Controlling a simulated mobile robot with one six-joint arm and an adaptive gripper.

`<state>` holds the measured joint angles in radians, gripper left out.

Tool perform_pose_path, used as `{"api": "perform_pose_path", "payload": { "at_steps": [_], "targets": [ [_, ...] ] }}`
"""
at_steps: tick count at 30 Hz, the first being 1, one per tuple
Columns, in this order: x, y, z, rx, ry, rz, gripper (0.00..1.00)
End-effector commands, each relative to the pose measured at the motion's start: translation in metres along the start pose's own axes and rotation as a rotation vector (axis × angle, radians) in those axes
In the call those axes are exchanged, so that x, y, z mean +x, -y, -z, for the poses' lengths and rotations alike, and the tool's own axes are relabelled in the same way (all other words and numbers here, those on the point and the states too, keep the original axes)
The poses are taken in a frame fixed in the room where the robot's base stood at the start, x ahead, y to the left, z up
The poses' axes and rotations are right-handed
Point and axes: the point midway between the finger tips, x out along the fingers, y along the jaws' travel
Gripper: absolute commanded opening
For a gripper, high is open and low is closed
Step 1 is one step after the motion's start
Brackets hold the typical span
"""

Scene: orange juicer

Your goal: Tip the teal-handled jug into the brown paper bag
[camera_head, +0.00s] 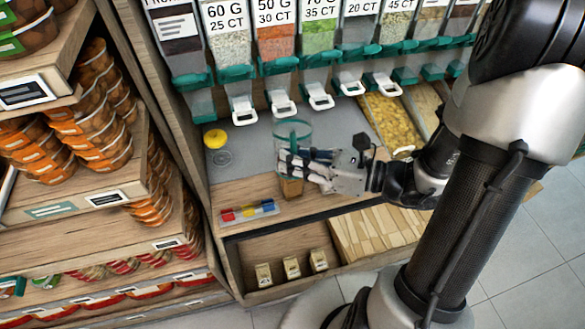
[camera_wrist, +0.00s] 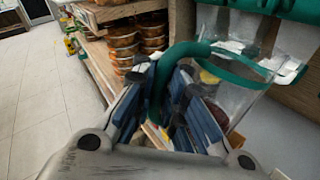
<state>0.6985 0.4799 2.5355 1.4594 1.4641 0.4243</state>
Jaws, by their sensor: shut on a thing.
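The clear jug (camera_head: 293,131) with a teal rim and handle is in the head view, above the grey counter. Its teal handle (camera_wrist: 171,98) fills the middle of the wrist view, with the clear body (camera_wrist: 246,98) to its right. My gripper (camera_head: 284,164) is shut on the handle; the dark blue finger pads (camera_wrist: 170,105) lie on both sides of it. The jug looks roughly upright; its contents are not clear. The brown paper bag (camera_head: 291,188) stands on the wooden counter, just below my gripper in the picture and partly hidden by it. Its opening is hidden.
Bulk dispensers (camera_head: 276,38) with teal spouts and white levers (camera_head: 319,97) hang behind the jug. A yellow lid (camera_head: 215,138) and a row of coloured blocks (camera_head: 248,211) lie to the left. A bin of yellow pieces (camera_head: 397,121) is on the right.

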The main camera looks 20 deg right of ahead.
Motion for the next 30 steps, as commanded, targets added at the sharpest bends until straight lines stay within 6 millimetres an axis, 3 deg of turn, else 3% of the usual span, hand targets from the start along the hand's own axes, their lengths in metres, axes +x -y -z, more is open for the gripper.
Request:
{"api": "perform_pose_path", "payload": {
  "at_steps": [30],
  "targets": [
    [0.001, 0.000, -0.027, 0.344, -0.141, 0.001, 0.00]
  ]
}}
